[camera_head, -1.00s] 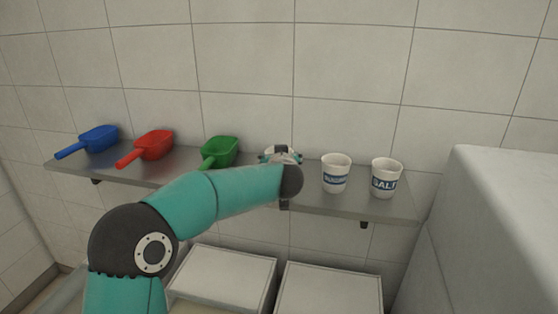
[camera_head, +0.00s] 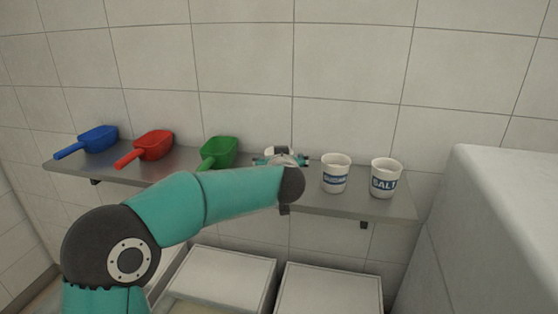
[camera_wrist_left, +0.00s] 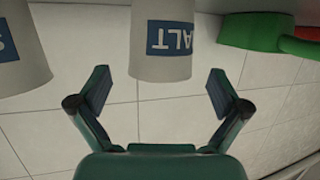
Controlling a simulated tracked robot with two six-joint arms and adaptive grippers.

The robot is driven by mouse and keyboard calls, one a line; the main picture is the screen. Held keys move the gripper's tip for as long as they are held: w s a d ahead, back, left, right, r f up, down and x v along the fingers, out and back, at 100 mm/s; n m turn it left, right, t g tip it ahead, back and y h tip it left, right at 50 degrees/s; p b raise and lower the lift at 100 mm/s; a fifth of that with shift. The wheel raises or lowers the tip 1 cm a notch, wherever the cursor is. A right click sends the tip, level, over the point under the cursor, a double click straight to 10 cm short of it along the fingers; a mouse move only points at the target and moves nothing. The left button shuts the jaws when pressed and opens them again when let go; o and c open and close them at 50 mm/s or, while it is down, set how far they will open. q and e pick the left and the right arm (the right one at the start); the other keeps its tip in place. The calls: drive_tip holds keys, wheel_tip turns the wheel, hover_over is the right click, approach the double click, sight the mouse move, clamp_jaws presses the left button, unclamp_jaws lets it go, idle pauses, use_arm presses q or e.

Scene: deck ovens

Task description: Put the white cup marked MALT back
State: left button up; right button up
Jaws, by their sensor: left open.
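The white MALT cup (camera_wrist_left: 160,45) is in the left wrist view, which shows it upside down. Its blue label is partly legible, with "ALT" showing. In the head view the cup is mostly hidden behind my left wrist, on the shelf (camera_head: 348,204) between the green scoop and the SUGAR cup. My left gripper (camera_wrist_left: 159,85) is open, its two fingers spread on either side of the cup with gaps to it. My left gripper (camera_head: 282,160) also shows in the head view, at the shelf. My right gripper is not in view.
The SUGAR cup (camera_head: 335,173) and SALT cup (camera_head: 385,178) stand to the right. A green scoop (camera_head: 218,152), red scoop (camera_head: 154,145) and blue scoop (camera_head: 98,138) lie to the left. A white block (camera_head: 505,215) is at right.

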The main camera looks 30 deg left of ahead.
use_arm(q)
drive_tip(key=v, duration=0.9)
drive_tip(key=shift+b, duration=0.3)
